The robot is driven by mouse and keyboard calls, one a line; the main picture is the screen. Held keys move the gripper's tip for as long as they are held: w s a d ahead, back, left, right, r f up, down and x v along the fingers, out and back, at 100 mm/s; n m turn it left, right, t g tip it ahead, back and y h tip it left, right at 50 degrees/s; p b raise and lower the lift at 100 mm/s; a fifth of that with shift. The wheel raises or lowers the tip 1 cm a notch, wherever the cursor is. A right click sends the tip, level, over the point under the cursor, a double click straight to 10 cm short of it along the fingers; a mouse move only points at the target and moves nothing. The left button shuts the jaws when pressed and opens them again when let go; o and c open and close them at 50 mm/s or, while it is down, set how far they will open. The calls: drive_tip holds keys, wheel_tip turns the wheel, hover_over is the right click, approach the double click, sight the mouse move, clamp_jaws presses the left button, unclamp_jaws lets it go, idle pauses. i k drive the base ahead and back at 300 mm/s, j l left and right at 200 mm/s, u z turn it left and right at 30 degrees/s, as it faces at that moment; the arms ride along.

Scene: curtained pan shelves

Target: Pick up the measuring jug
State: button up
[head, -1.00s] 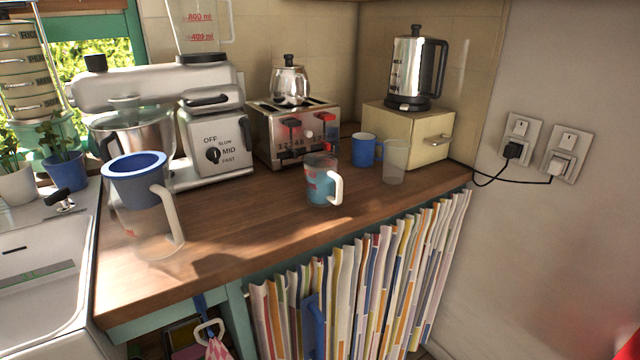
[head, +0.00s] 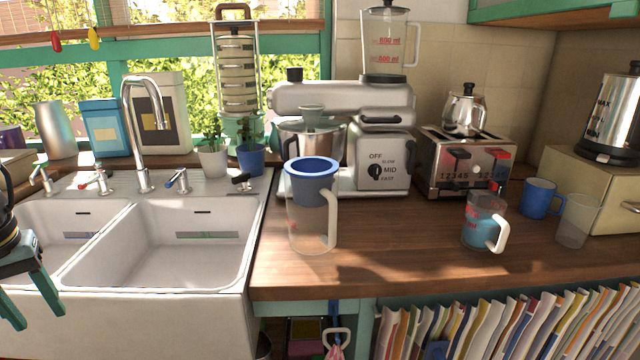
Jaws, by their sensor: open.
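A clear measuring jug (head: 311,236) with red markings and a pale handle stands upright on the wooden counter, just right of the sink. A blue cup-like vessel (head: 312,186) sits in its mouth and hides the upper inside. A smaller clear jug (head: 477,228) with red markings, a white handle and teal lower part stands farther right. My gripper (head: 35,324) is at the far left edge, over the sink's front. Its teal fingers point down, apart and empty, well away from both jugs.
The white double sink (head: 165,245) lies between my gripper and the jug, with a tall tap (head: 141,130) behind. A mixer (head: 345,105) and toaster (head: 462,162) stand behind the jugs. A blue mug (head: 541,198) and clear tumbler (head: 577,221) are at right. Counter between the jugs is clear.

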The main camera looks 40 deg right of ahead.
sight(483, 220)
drive_tip(key=k+l+z, duration=0.15)
drive_tip(key=k+l, duration=0.2)
drive_tip(key=k+l+z, duration=0.1)
drive_tip(key=k+l, duration=0.2)
drive_tip(key=l, duration=0.25)
drive_tip(key=k+l+z, duration=0.15)
drive_tip(key=k+l, duration=0.15)
drive_tip(key=l, duration=0.15)
drive_tip(key=i+l+z, duration=0.1)
drive_tip(key=i+l, duration=0.15)
drive_tip(key=l, duration=0.15)
